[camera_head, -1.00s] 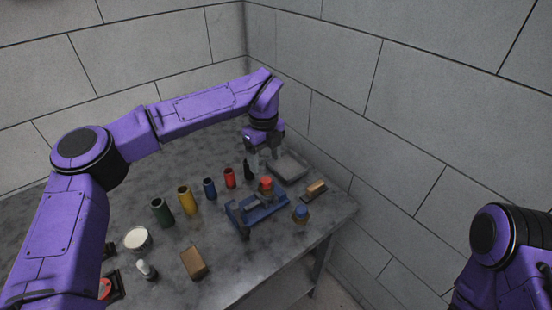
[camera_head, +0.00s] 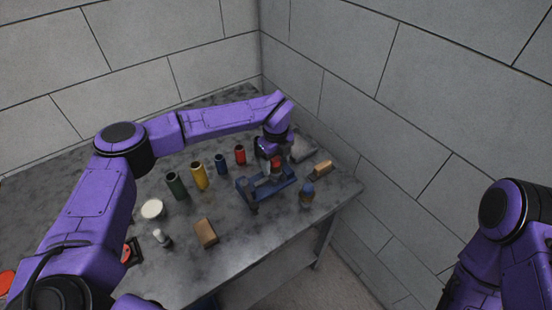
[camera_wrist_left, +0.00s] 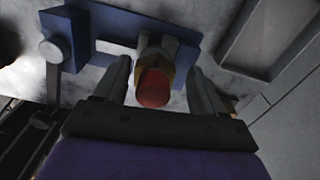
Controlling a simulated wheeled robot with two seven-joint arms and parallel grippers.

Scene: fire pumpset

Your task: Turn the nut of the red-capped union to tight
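The red-capped union (camera_head: 277,163) stands upright at the blue fixture (camera_head: 284,184) on the workbench. In the left wrist view its red cap (camera_wrist_left: 153,88) faces the camera, with the brass nut (camera_wrist_left: 155,58) behind it. My left gripper (camera_head: 270,160) is at the union from behind in the head view. In the left wrist view my left gripper (camera_wrist_left: 158,68) is open, one finger on each side of the cap and nut, with gaps visible. Whether a finger touches the nut is unclear. My right gripper is outside the views; only my right arm shows.
A blue-capped piece (camera_head: 307,193) stands right of the fixture. Red (camera_head: 240,155), blue (camera_head: 221,164), yellow (camera_head: 199,176) and green (camera_head: 177,186) cylinders stand left. A grey tray (camera_head: 302,150) and tan block (camera_head: 322,167) lie right. A brown box (camera_head: 205,232) sits in front.

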